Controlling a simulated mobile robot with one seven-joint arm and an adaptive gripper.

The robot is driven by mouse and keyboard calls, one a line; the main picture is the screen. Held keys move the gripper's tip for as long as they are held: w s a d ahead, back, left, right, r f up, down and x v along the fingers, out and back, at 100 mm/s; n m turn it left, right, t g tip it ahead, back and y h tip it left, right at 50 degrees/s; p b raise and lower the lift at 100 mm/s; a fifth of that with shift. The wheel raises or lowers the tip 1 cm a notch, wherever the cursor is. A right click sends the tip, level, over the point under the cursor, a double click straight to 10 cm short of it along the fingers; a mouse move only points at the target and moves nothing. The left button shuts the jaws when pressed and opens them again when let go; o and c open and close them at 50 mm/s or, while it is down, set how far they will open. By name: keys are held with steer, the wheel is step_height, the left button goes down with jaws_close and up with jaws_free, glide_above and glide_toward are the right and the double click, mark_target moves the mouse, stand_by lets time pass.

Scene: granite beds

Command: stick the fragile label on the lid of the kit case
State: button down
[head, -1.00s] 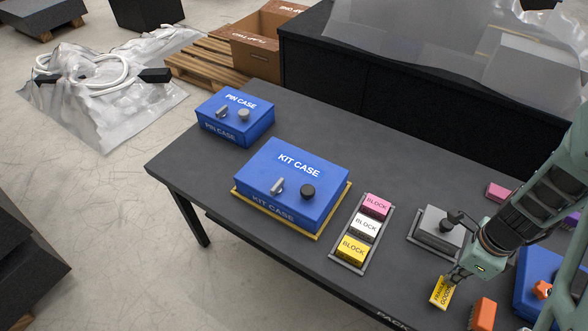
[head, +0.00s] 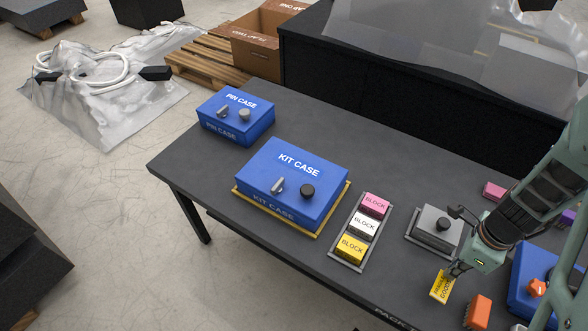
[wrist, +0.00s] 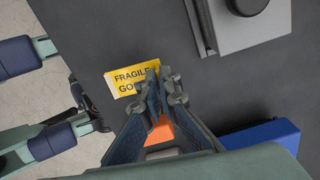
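The fragile label (head: 441,286) is a small yellow tag with dark print near the table's front edge. It also shows in the wrist view (wrist: 125,80), its right end covered by the fingers. My gripper (head: 453,271) is at the label's upper end. In the wrist view its fingertips (wrist: 158,76) are close together with the label's edge between them. Whether the label is clear of the tabletop is hard to tell. The blue kit case (head: 292,187) stands to the left on a yellow-edged base, lid shut, with a light knob and a dark knob on it.
A tray of pink, white and yellow blocks (head: 349,263) lies between the kit case and my gripper. A grey box with a black knob (head: 437,232), an orange brush-like block (head: 479,311) and a blue case (head: 527,290) are close by. The pin case (head: 236,117) stands far left.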

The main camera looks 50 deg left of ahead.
step_height(320, 180, up, 5)
steer(key=p, duration=0.5)
steer(key=shift+r, duration=0.1)
stand_by(0.5)
